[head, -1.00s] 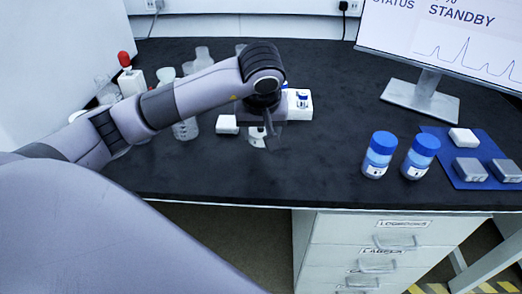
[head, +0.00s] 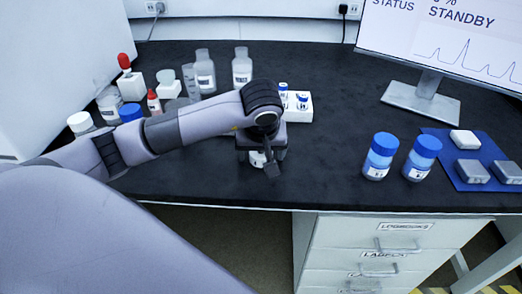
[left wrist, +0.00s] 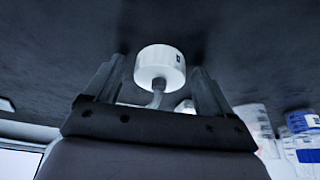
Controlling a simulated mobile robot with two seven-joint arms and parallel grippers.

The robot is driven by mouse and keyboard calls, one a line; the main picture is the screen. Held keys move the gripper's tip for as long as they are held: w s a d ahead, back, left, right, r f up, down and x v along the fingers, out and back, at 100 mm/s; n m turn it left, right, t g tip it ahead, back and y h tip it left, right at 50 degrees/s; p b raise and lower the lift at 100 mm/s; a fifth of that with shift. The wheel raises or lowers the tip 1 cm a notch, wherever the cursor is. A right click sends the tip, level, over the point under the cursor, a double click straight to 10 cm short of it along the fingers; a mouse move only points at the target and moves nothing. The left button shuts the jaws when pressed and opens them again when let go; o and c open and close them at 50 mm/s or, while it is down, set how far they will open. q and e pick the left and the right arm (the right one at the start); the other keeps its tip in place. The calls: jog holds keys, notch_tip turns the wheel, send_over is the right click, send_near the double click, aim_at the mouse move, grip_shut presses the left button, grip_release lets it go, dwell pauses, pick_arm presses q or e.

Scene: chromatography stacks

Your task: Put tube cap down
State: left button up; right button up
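The tube cap shows in the left wrist view as a round white cap (left wrist: 160,64) with a small dark mark and a bent grey stem toward me. My left gripper (left wrist: 157,82) has one finger on each side of it. Narrow dark gaps show between the fingers and the cap, so it looks open around it. In the head view my left gripper (head: 264,160) points down near the bench's front edge, with the white cap (head: 256,159) partly hidden beneath it. The cap appears at or very near the dark bench top; exact contact is unclear. My right gripper is out of view.
Several bottles, including one with a blue cap (head: 131,112), stand behind my left arm. A white vial rack (head: 298,106) is behind the gripper. Two blue-capped jars (head: 380,156) (head: 421,157) and a blue mat (head: 460,180) lie right. The bench between gripper and jars is clear.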

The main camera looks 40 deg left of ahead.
pick_arm(q)
jog(key=shift+s+r, duration=0.1)
jog(key=shift+r, duration=0.45)
jog(key=p+v, duration=0.2)
jog(key=v, duration=0.9)
jog(key=shift+r, duration=0.15)
